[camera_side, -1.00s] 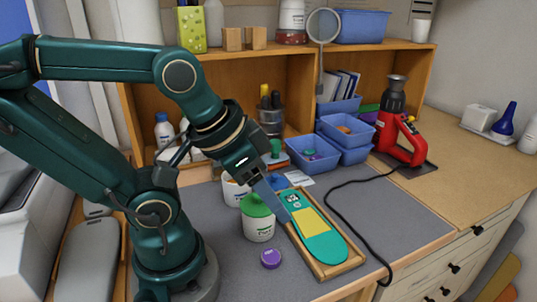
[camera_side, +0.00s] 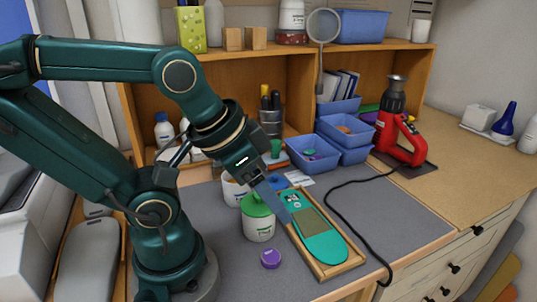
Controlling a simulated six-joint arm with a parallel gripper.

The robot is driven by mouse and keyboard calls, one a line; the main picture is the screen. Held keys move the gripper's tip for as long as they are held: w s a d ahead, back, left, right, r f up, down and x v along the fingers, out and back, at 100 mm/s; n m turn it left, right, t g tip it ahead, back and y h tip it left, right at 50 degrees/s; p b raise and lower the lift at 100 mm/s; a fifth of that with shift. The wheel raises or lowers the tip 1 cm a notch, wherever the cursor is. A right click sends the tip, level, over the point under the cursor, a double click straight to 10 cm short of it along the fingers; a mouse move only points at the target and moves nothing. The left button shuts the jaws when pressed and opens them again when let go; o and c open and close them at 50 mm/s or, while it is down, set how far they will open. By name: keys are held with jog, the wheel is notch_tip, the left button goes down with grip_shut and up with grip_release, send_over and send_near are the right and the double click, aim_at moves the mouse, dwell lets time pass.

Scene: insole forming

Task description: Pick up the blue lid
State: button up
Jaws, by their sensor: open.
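The blue lid (camera_side: 278,182) lies on the grey mat behind the wooden tray, between the white jar at the back and a small white card. It is small here and partly hidden by my gripper. My gripper (camera_side: 285,216) points down and to the right, its blue-grey fingers in front of the lid and over the left edge of the tray. It is open, and I see nothing held in it. Whether the fingers touch the tray I cannot tell.
A green-lidded white jar (camera_side: 258,222) stands close left of my fingers. A teal insole with a brown patch lies in the wooden tray (camera_side: 338,270). A purple lid (camera_side: 271,258) lies in front. Blue bins (camera_side: 314,160) and a black cable (camera_side: 335,212) are behind and right.

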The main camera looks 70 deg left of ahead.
jog(key=w+a+r+n+t, duration=0.1)
jog(key=w+a+r, duration=0.15)
jog(key=w, duration=0.25)
jog(key=n+g+y, duration=0.2)
jog(key=n+g, duration=0.2)
jog(key=n, duration=0.4)
send_over(275, 175)
jog(key=s+d, duration=0.1)
jog(key=d, duration=0.1)
jog(key=f, duration=1.1)
jog(key=shift+a+f, duration=0.25)
jog(key=shift+f, duration=0.15)
jog(key=shift+s+a+f, duration=0.15)
jog(key=shift+s+f, duration=0.05)
jog(key=shift+x, duration=2.35)
jog(key=shift+a, duration=0.1)
grip_shut()
